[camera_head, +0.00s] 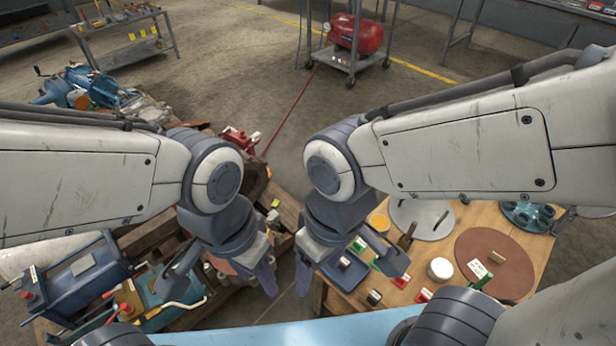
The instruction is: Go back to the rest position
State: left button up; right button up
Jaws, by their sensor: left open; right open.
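My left gripper (220,284) is open, with its fingers spread and pointing down. It hangs over the right part of the cluttered pallet (286,212) on the left, and parts below it are partly hidden. My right gripper (350,276) is open, with its fingers spread over the left side of the wooden table (424,268). A dark blue tray (345,272) shows between its fingers. I see nothing held in either gripper. Both forearms reach in from the sides and angle down toward the middle.
The table bears a brown disc (495,262), a grey disc (421,217), a white round piece (440,269) and a teal flanged part (528,215). Blue machinery (80,272) lies at lower left. A red compressor (356,34) stands on a cart behind. Open floor (235,75) lies beyond.

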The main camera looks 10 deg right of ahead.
notch_tip(320, 180, up, 15)
jog(key=p, duration=1.4)
